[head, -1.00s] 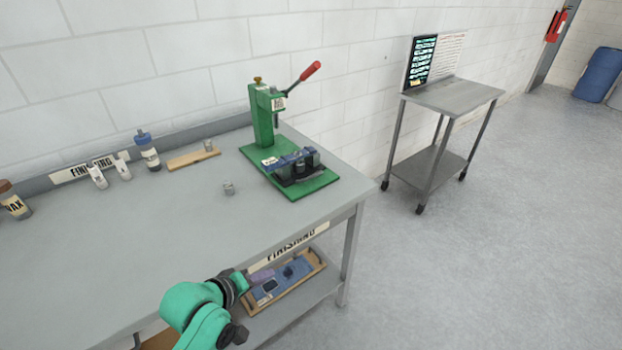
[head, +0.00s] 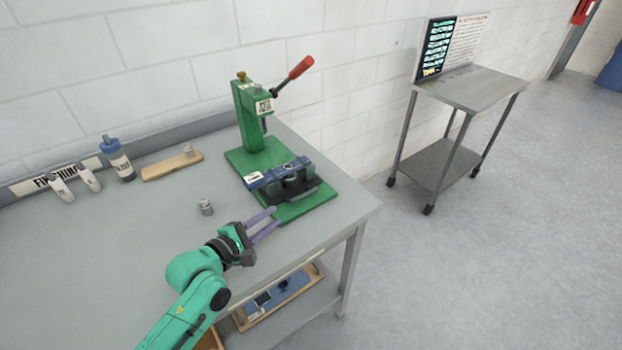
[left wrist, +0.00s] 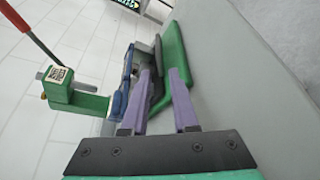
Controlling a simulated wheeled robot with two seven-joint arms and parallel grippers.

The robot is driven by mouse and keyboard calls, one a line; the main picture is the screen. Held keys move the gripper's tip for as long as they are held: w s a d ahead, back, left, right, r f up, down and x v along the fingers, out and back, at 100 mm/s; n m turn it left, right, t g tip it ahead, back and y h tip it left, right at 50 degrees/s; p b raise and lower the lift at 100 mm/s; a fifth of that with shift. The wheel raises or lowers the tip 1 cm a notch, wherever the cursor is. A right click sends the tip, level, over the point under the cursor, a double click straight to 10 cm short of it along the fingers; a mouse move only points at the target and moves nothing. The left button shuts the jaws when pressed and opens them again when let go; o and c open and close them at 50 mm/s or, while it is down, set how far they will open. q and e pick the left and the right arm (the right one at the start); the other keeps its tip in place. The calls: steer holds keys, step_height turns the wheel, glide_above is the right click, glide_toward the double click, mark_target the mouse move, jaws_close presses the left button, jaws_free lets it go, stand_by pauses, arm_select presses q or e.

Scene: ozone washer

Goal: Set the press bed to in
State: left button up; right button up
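The green press (head: 252,115) stands on the bench, with a red-tipped lever raised to the upper right. Its press bed (head: 296,182), a dark sliding block with a blue bar (head: 278,172), sits on the green base plate (head: 312,200), out in front of the column. My left gripper (head: 268,224) is just in front of the base plate's near edge, its two purple fingers apart and empty. In the left wrist view the fingers (left wrist: 162,98) point toward the bed and blue bar; whether they touch cannot be told. My right gripper is not in view.
A small metal cylinder (head: 206,207) stands on the bench left of the press. A wooden strip (head: 172,165) and bottles (head: 117,160) are near the wall. A lower shelf holds a tray (head: 270,300). A metal cart (head: 468,88) stands to the right.

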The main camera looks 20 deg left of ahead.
mark_target(299, 199)
arm_select(q)
steer(key=shift+w+d, duration=0.1)
steer(key=shift+w, duration=0.25)
steer(key=shift+w+d+r+p, duration=0.15)
steer(key=shift+w+d+p, duration=0.1)
steer(key=shift+w+d, duration=0.25)
steer(key=shift+w+d+r+p, duration=0.15)
steer(key=shift+w+d+p, duration=0.05)
steer(key=shift+w+d, duration=0.25)
steer(key=x, duration=0.2)
steer(key=shift+w+f, duration=0.2)
steer(key=shift+w, duration=0.1)
steer(key=x, duration=0.7)
steer(key=shift+a+f, duration=0.15)
steer(key=shift+f, duration=0.05)
jaws_close()
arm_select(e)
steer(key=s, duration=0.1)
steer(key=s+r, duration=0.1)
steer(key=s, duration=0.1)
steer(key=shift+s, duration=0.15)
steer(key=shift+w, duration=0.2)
